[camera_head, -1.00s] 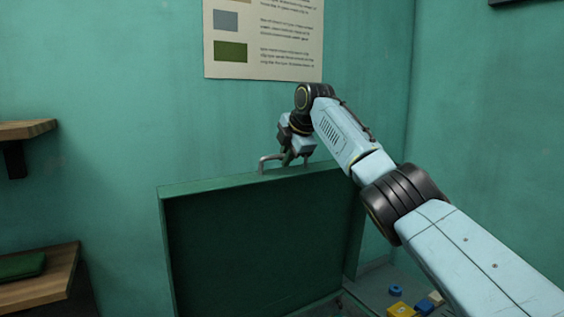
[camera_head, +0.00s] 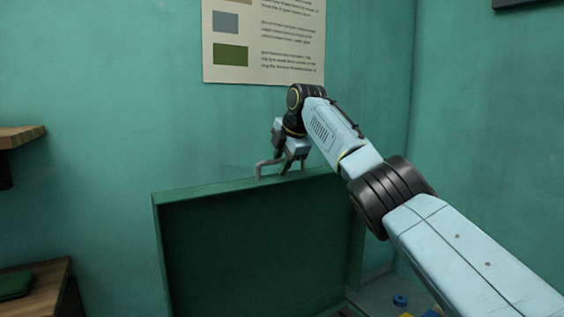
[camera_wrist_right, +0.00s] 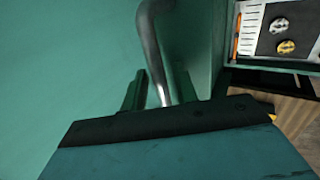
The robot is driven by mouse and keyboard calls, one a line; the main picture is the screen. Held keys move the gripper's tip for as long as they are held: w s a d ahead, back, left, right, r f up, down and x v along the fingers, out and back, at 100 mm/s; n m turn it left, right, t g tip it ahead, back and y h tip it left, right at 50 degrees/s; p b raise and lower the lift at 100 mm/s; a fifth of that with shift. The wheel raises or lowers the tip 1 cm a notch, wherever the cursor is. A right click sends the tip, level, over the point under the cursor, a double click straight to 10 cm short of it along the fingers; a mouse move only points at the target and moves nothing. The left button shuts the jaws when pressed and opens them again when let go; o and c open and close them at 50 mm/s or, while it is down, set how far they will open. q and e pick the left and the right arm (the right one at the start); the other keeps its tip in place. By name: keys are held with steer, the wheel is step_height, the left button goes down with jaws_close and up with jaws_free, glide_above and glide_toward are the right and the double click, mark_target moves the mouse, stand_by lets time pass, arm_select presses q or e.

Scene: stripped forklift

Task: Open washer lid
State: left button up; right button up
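The washer lid (camera_head: 255,250) stands raised as a dark green panel, its inner face toward me in the head view. A grey bent-bar handle (camera_head: 262,166) sits on its top edge; in the wrist view the bar (camera_wrist_right: 153,45) runs down between my fingers. My right gripper (camera_head: 288,168) is at the handle, pointing down. Contact lower down is hidden. My left gripper is not in view.
A teal wall with a poster (camera_head: 265,45) stands behind the lid. Wooden shelves (camera_head: 35,300) are at the left, the lower one holding a green item. A blue ring (camera_head: 400,299) and yellow pieces lie at lower right. The wrist view shows a tray (camera_wrist_right: 275,35) with round parts.

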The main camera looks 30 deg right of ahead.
steer(key=shift+f, duration=0.1)
steer(key=b+v, duration=0.2)
steer(key=v, duration=1.1)
steer(key=shift+r, duration=0.25)
steer(key=shift+s, duration=0.1)
